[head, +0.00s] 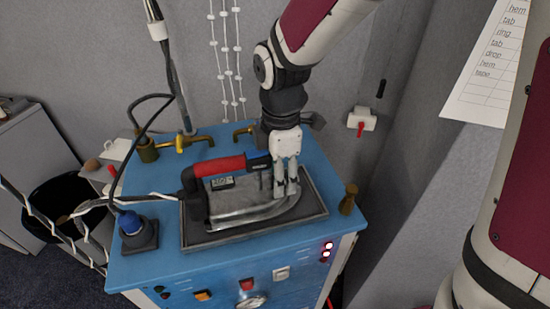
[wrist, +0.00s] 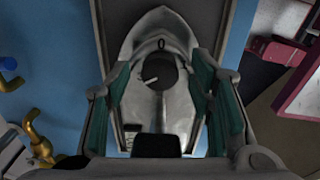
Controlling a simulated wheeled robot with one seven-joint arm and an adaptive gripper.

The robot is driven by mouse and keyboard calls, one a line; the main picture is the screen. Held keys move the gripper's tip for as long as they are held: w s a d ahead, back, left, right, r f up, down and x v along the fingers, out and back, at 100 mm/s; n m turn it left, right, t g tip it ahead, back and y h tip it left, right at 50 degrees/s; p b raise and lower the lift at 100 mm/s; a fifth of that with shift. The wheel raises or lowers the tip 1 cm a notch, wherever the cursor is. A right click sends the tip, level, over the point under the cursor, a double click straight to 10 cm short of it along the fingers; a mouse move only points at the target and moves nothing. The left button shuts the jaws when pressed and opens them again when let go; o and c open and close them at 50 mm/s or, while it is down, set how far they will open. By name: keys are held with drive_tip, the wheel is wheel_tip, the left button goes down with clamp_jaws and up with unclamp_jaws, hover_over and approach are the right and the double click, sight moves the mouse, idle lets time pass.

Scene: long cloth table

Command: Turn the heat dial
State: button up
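The heat dial (wrist: 160,72) is a dark round knob with a white pointer mark on top of the iron; in the head view my gripper hides it. The silver iron (head: 238,209) has a red and black handle and lies in a dark tray (head: 312,207) on the blue table. My gripper (head: 287,190) points down over the front part of the iron. In the wrist view its two green-padded fingers (wrist: 160,85) are apart, one on each side of the dial, with visible gaps. Nothing is held. I cannot tell how high the fingertips are above the iron.
Brass taps (head: 182,144) stand at the table's back edge. A blue-topped fitting (head: 131,224) stands at left and a brass peg (head: 349,200) at right. The front panel has lit red lamps (head: 327,251), switches and a white round knob (head: 251,301). A cable runs left from the iron.

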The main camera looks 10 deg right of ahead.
wheel_tip(320, 180, up, 12)
drive_tip(key=shift+s, duration=0.15)
idle(0.4)
drive_tip(key=s+d+r+m+t, duration=0.2)
drive_tip(key=s+d+m, duration=0.4)
drive_tip(key=m, duration=0.4)
drive_tip(key=s+d+r+m+t, duration=0.2)
drive_tip(key=s+d+m, duration=0.3)
drive_tip(key=s+m, duration=0.3)
drive_tip(key=shift+d+r+m+t, duration=0.25)
drive_tip(key=shift+d+m+t, duration=0.15)
drive_tip(key=shift+m+t, duration=0.45)
